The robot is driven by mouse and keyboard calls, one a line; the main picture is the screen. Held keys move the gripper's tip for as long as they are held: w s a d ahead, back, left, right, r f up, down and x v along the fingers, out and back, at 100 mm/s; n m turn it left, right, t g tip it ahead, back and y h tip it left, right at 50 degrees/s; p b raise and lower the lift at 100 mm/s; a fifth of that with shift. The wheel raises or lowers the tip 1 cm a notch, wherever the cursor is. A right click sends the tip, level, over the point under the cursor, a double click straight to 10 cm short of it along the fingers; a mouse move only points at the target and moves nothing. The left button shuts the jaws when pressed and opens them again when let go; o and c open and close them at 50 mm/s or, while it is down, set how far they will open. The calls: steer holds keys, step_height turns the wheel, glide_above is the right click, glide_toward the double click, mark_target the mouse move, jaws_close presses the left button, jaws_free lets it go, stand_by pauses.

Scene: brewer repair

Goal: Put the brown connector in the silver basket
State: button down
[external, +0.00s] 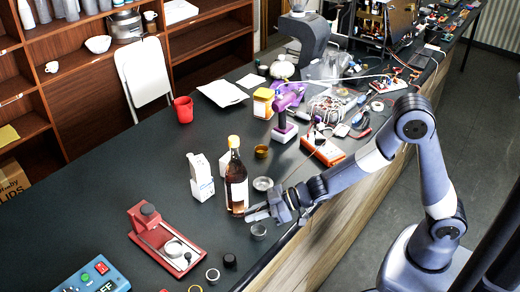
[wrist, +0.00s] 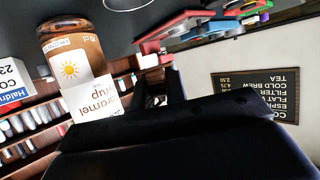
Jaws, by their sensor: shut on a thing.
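My gripper (external: 262,212) reaches in low over the counter's front edge, just right of the amber syrup bottle (external: 236,185). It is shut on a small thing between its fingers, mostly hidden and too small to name. In the wrist view the fingers (wrist: 157,92) show close together beyond the dark wrist body. I cannot make out the brown connector for certain in either view. A shallow round silver dish (external: 262,183), which may be the silver basket, lies on the counter behind my gripper. A small dark grey cup (external: 258,230) stands just in front of the fingertips.
The upright syrup bottle is close beside my gripper and also shows in the wrist view (wrist: 75,60). A white carton (external: 201,176) stands left of it. A red stand (external: 165,240) is at front left. Tools and an orange box (external: 322,148) crowd the right.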

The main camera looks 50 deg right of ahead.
steer(key=shift+f+b, duration=2)
steer(key=shift+f, duration=0.8)
steer(key=c, duration=1.3)
jaws_free()
steer(key=shift+c, duration=0.2)
step_height(320, 180, up, 7)
steer(key=p, duration=0.6)
steer(key=shift+o, duration=0.2)
